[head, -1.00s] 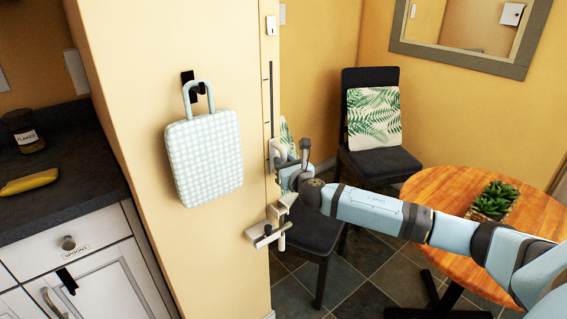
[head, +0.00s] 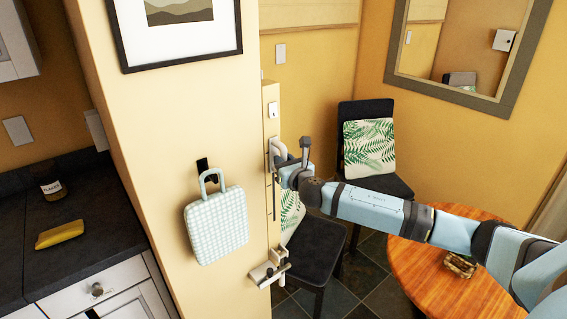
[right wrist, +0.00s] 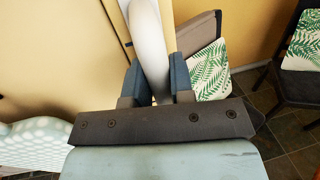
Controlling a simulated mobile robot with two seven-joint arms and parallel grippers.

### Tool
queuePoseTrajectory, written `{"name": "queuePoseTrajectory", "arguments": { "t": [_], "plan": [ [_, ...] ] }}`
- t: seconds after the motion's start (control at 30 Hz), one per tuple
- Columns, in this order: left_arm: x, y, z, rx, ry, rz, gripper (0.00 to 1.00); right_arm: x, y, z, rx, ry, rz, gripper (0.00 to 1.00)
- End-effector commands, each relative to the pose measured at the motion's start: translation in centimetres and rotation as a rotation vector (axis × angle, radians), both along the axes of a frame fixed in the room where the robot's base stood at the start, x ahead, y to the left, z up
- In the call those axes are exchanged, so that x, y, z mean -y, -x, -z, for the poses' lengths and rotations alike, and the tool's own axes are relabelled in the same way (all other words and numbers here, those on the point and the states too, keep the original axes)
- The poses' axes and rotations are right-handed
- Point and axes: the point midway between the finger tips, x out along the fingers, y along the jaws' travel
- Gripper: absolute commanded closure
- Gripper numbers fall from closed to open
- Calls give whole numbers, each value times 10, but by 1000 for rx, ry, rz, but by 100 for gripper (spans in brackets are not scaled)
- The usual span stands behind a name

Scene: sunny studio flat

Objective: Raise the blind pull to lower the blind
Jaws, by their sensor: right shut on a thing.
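The blind pull (head: 272,150) is a white, rounded handle on a narrow upright rail at the edge of the cream wall. It sits near the top of the rail, just below a white switch plate. My right gripper (head: 280,165) is at the pull and partly hides it. In the right wrist view the white pull (right wrist: 149,45) runs between the two dark fingers of my right gripper (right wrist: 157,80), which is shut on it. A pale band (head: 310,12) crosses the top of the head view; I cannot tell whether it is the blind. My left gripper is not in view.
A checked bag (head: 217,225) hangs on the wall left of the rail. A bracket (head: 268,272) juts out below the pull.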

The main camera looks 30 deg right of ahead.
Motion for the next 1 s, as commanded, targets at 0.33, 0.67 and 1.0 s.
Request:
{"name": "queuePoseTrajectory", "arguments": {
  "t": [0.33, 0.67, 1.0],
  "plan": [
    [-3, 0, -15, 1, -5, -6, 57, 1, -1, -21, 5, 2, 1, 100],
    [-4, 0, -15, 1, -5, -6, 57, 1, -1, -23, 8, 1, 3, 66],
    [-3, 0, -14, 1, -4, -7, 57, 0, 0, -18, 2, 0, 1, 53]
  ]
}}
